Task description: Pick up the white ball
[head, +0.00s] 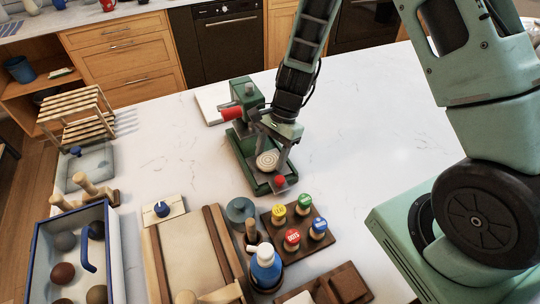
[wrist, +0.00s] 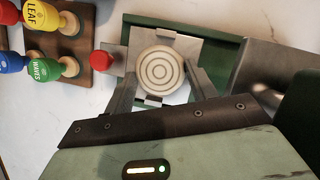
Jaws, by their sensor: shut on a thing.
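A round off-white piece (head: 268,160) with concentric rings on its top face is at the green press (head: 250,170). It also shows in the wrist view (wrist: 161,70). It is the only pale round thing that fits the white ball, but from above I cannot tell whether it is a ball or a flat disc. My gripper (head: 271,152) reaches down over the press. In the wrist view my gripper's two fingers (wrist: 161,78) stand at either side of the piece, shut on it. I cannot tell whether the piece is clear of the press bed.
Red knobs sit on the press front (head: 280,181) and side. Stamps with coloured tops stand on a brown block (head: 300,240), near a blue-and-white bottle (head: 265,268). A blue-rimmed box (head: 41,245) holds several darker balls. The white counter (head: 350,130) is clear to the right.

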